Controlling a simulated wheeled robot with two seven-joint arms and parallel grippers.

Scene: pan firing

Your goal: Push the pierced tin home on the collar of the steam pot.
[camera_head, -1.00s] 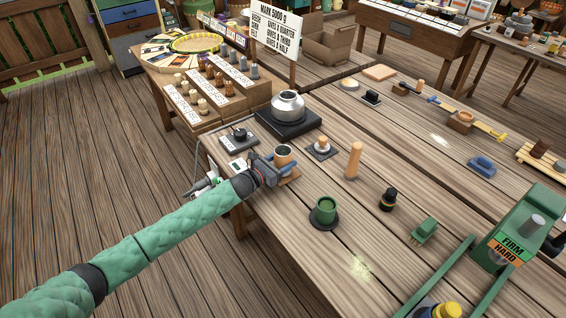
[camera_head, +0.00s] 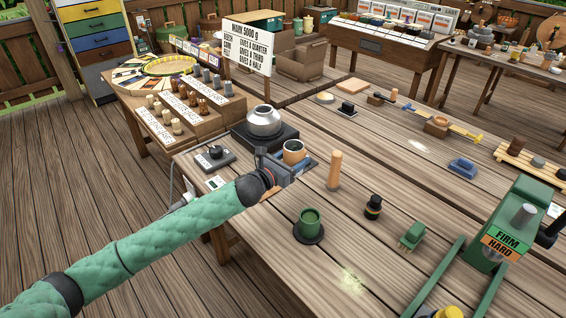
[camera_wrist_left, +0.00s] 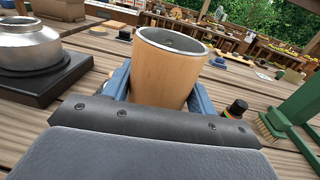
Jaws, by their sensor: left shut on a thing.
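The pierced tin (camera_head: 294,152) is a tan cylinder with a silver rim, open at the top; no holes show on its side. My left gripper (camera_head: 278,168) is shut on it, and in the left wrist view the tin (camera_wrist_left: 168,75) stands nearly upright between the blue fingers. The steam pot (camera_head: 264,122) is silver and round, with a narrow raised collar, and sits on a black square burner to the left of and behind the tin. It also shows in the left wrist view (camera_wrist_left: 28,48). The tin and pot are apart. My right gripper is out of view.
A wooden peg (camera_head: 334,170) stands just right of the tin. A green cup (camera_head: 309,223) on a black disc is in front. A black scale (camera_head: 214,158) lies left of the gripper. A green press (camera_head: 508,230) stands at the right.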

